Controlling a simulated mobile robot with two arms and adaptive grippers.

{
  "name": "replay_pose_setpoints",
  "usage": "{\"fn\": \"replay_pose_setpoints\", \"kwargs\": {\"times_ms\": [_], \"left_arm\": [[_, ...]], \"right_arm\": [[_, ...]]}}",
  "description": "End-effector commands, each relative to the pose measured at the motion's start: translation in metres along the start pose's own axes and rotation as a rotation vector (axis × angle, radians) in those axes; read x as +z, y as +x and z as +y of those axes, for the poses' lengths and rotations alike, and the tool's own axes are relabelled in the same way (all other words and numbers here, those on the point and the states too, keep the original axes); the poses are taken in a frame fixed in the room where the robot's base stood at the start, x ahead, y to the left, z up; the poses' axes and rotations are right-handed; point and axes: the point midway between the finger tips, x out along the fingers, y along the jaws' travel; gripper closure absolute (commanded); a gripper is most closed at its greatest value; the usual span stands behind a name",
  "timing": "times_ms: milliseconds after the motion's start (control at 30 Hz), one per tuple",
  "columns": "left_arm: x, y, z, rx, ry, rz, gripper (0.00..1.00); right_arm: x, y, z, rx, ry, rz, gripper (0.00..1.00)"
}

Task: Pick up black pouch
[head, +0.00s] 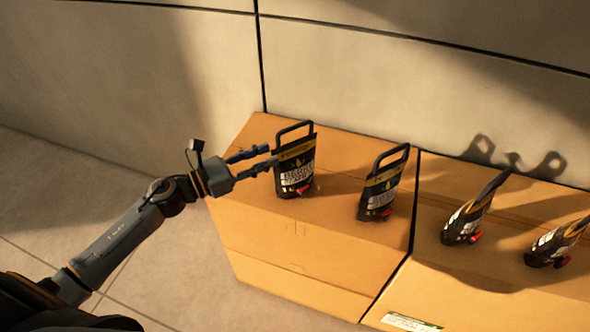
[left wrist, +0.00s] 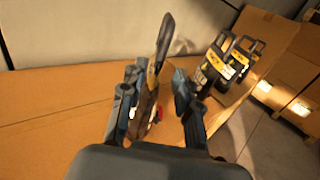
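Several black pouches with yellow bands, white lettering and loop handles stand in a row on cardboard boxes. The leftmost black pouch (head: 297,172) stands upright near the back edge of its box. My left gripper (head: 268,157) reaches it from the left, fingers apart. In the left wrist view this pouch (left wrist: 151,98) shows edge-on between the two open fingers, nearer the left finger, with a visible gap to the right finger. Whether the left finger touches it I cannot tell. My right gripper is not in view.
A second pouch (head: 382,187) stands just right of the first, and two more (head: 468,212) lean on the adjoining box. A pale wall (head: 380,85) rises behind the boxes. The cardboard box (head: 290,240) is clear in front; tiled floor lies to the left.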

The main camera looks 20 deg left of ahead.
Motion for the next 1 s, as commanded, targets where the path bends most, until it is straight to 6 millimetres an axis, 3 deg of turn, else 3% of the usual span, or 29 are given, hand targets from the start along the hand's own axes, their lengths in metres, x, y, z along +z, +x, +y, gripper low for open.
{"fn": "replay_pose_setpoints", "kwargs": {"times_ms": [100,367,700,1000], "left_arm": [[0.003,0.02,0.001,0.001,-0.001,-0.003,0.68],[0.001,0.039,0.001,0.002,-0.002,-0.001,0.68],[-0.001,0.084,0.002,0.002,-0.004,-0.002,0.68],[-0.003,0.088,0.002,0.002,-0.003,0.0,0.68]], "right_arm": [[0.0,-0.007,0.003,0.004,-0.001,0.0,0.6],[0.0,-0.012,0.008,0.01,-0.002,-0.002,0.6],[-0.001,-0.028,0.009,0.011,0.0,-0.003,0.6],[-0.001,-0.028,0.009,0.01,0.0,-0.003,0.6]]}}
